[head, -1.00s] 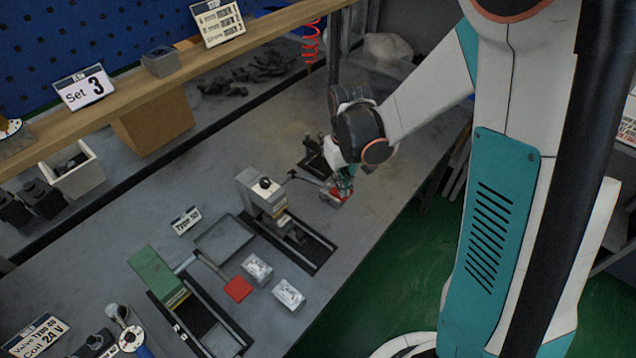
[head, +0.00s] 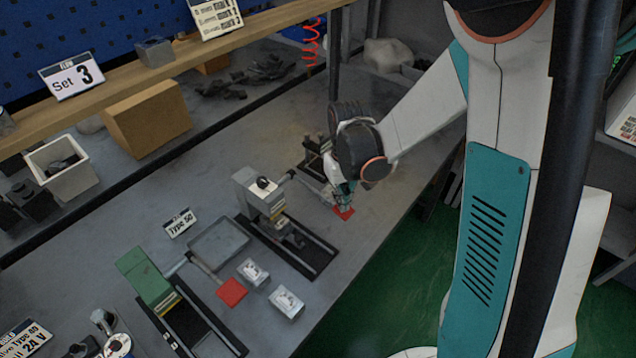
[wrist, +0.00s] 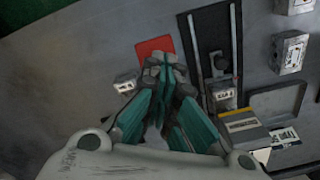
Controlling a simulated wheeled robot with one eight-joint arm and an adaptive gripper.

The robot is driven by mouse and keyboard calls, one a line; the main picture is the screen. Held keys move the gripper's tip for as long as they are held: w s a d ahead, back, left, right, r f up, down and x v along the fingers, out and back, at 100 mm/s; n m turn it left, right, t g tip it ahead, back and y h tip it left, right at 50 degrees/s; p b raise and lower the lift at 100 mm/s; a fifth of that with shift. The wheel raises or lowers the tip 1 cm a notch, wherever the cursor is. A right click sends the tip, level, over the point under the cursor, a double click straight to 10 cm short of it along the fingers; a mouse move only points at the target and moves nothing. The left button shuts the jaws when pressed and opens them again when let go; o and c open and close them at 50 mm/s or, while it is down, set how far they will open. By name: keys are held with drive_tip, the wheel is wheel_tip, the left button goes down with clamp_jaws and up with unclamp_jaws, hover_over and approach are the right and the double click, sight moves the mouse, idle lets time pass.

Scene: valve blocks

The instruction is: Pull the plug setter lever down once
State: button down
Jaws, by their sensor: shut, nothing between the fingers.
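A grey-white press (head: 258,195) stands on a dark rail base in the middle of the bench, with a lever reaching right to a red pad (head: 343,212). My gripper (head: 345,190) is shut and empty, right over that pad. In the wrist view the red pad (wrist: 152,48) lies just past my shut fingertips (wrist: 165,65) and is partly covered by them. I cannot tell whether they touch it. A green press (head: 147,275) at the lower left has its own lever with a red pad (head: 231,292). No label in view tells which one is the plug setter.
A grey tray (head: 219,246) lies between the presses, behind two small metal blocks (head: 252,271) (head: 287,301). A "Type 50" sign (head: 180,222) stands behind the tray. A wooden shelf (head: 150,68) runs above the back. The bench right of my gripper is clear.

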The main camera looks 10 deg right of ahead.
wheel_tip(320, 180, down, 2)
drive_tip(key=shift+b, duration=0.65)
wheel_tip(320, 180, up, 14)
drive_tip(key=p, duration=0.9)
drive_tip(key=s+r+t+b, duration=0.2)
drive_tip(key=s+t+b, duration=0.1)
drive_tip(key=s+b, duration=0.2)
drive_tip(key=s+r+m+t+b, duration=0.1)
drive_tip(key=s+t+b, duration=0.3)
drive_tip(key=s, duration=0.6)
drive_tip(key=shift+r+b, duration=0.55)
drive_tip(key=shift+b, duration=0.55)
